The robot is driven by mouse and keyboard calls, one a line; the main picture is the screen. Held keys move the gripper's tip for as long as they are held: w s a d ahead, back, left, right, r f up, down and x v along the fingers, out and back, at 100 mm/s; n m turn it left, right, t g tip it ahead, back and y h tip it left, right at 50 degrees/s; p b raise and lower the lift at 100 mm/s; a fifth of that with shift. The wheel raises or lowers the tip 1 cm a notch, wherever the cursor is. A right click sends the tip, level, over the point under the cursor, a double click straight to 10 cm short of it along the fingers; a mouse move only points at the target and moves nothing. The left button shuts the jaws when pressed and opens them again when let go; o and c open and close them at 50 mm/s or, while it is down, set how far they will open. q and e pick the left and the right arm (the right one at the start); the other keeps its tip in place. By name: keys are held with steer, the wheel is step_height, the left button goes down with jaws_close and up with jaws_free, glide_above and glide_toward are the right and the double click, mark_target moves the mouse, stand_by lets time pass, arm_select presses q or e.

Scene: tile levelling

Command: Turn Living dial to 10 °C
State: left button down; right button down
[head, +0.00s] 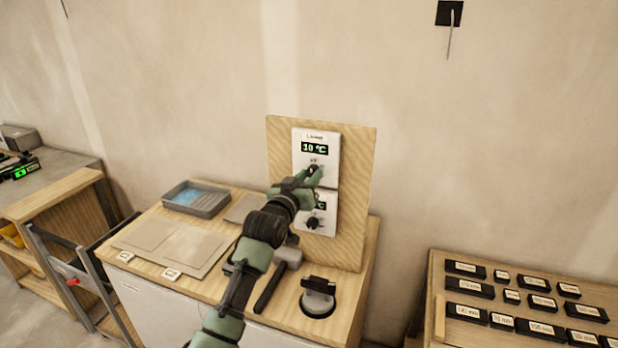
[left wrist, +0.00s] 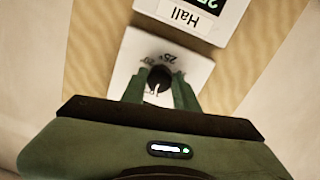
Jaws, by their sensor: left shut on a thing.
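The upper thermostat (head: 332,152) is a white panel on an upright wooden board. Its label is too small to read surely, and its display (head: 314,148) reads 10 °C. My left gripper (head: 314,171) is at the lower part of this panel, shut on its dial. In the left wrist view the black round dial (left wrist: 158,78), with a white pointer mark, sits between the two green fingers. The scale beside it shows 25°. The lower thermostat, labelled Hall (left wrist: 206,14), appears upside down there. In the head view the Hall panel (head: 327,226) is partly covered by my arm.
The wooden board (head: 356,160) stands on a cabinet top with a grey tray (head: 196,199), flat tiles (head: 170,242), a mallet (head: 270,287) and a black suction cup (head: 318,297). A table at right holds several labelled black blocks (head: 466,287).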

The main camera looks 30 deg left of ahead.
arm_select(q)
steer(key=c, duration=1.1)
jaws_free()
steer(key=shift+f, duration=0.1)
steer(key=s+b, duration=0.1)
steer(key=s, duration=0.1)
steer(key=s+d+b, duration=0.1)
steer(key=s, duration=0.2)
steer(key=s+b, duration=0.1)
steer(key=s, duration=0.1)
steer(key=shift+s+d, duration=0.25)
steer(key=shift+s, duration=0.05)
